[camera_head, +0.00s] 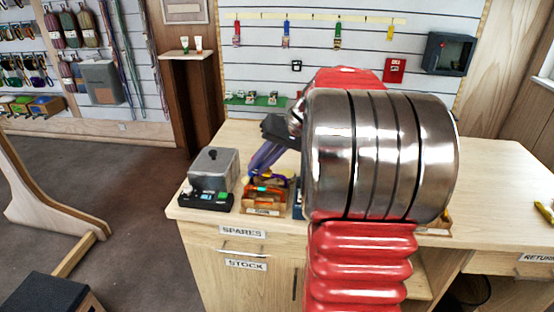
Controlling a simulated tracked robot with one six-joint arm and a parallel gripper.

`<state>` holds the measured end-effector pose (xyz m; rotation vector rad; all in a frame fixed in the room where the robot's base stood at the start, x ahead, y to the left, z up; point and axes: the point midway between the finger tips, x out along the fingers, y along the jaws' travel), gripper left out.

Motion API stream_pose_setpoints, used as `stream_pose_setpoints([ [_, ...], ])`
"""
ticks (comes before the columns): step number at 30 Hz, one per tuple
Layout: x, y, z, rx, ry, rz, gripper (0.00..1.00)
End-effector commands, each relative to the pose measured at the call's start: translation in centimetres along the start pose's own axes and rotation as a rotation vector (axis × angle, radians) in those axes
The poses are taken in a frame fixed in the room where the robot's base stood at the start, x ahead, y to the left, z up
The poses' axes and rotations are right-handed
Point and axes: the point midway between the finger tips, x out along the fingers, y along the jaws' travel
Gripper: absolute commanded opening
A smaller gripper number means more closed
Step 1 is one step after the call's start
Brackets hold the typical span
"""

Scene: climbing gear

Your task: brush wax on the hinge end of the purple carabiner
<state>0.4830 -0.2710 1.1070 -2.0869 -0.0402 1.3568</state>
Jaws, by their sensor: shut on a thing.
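My gripper (261,164) reaches down and to the left over the left part of the wooden counter, partly hidden behind my large steel and red arm. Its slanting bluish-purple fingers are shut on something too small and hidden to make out. Below the fingertips is a small wooden tray (262,208) with orange and teal pieces in it. A thin purple shape (286,181) shows beside the fingers; it may be the purple carabiner, but its hinge end cannot be told. I cannot make out a brush or wax for certain.
My arm hides the middle.

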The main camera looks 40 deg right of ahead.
Motion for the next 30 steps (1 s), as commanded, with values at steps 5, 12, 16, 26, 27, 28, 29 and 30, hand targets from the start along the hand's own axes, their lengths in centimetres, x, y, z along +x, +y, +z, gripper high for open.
stream_pose_setpoints([
  [5,3.4,-2.2,-0.4,-0.054,-0.036,-0.02,0.0],
  [12,10.1,-6.7,-0.2,-0.162,-0.108,-0.056,0.0],
  [16,14.2,-9.6,0.5,-0.229,-0.151,-0.077,0.0],
  [26,23.7,-16.7,4.0,-0.387,-0.254,-0.122,0.0],
  [27,24.5,-17.4,4.4,-0.401,-0.263,-0.125,0.0],
  [28,25.0,-17.7,4.7,-0.408,-0.268,-0.128,0.0],
  [29,25.4,-18.1,4.9,-0.416,-0.273,-0.13,0.0],
  [30,25.8,-18.4,5.1,-0.423,-0.277,-0.132,0.0],
])
